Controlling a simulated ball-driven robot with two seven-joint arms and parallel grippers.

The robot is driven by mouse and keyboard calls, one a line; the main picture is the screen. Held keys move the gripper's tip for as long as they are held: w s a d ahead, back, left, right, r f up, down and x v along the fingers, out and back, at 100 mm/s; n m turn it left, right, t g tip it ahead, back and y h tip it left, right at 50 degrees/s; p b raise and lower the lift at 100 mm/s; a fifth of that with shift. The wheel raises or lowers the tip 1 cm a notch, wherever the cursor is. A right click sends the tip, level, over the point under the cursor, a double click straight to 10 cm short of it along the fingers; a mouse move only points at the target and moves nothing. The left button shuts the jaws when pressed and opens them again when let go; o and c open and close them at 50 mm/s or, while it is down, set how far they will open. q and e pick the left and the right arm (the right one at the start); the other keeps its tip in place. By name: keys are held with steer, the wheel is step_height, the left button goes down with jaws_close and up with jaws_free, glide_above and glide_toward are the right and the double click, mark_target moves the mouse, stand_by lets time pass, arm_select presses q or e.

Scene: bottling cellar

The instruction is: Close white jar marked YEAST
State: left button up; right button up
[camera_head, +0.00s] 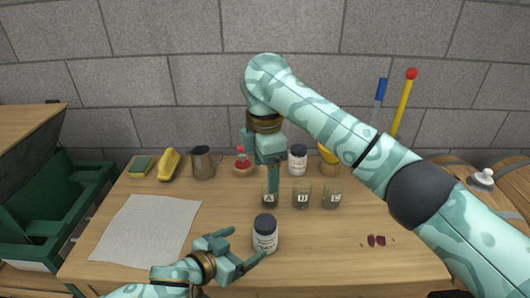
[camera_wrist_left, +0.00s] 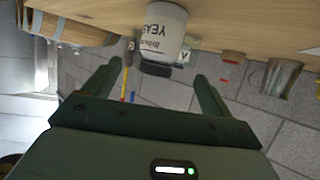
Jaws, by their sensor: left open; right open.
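The white jar marked YEAST (camera_head: 265,242) stands upright at the front middle of the table. Its dark lid (camera_head: 265,221) sits on top; I cannot tell how firmly. In the left wrist view the YEAST jar (camera_wrist_left: 163,25) appears upside down, with the dark lid (camera_wrist_left: 155,70) on its mouth. My left gripper (camera_head: 247,246) is open and empty, just left of the jar. In the left wrist view its fingertips (camera_wrist_left: 157,72) are spread either side of the lid, not visibly touching it. My right gripper (camera_head: 270,190) is open, pointing down behind the jar, near the glass marked A.
Several lettered glasses (camera_head: 302,195) stand behind the jar. Farther back are another white jar (camera_head: 297,160), a metal jug (camera_head: 204,163), a red-topped item (camera_head: 241,162) and sponges (camera_head: 168,163). A pale cloth (camera_head: 145,228) lies left. Dark red bits (camera_head: 376,241) lie right.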

arm_select(q)
steer(key=p+v, duration=0.1)
steer(key=v, duration=0.5)
steer(key=shift+s+a, duration=0.15)
steer(key=shift+s, duration=0.05)
arm_select(e)
step_height(320, 180, up, 2)
steer(key=shift+r, duration=0.15)
steer(key=shift+s, duration=0.1)
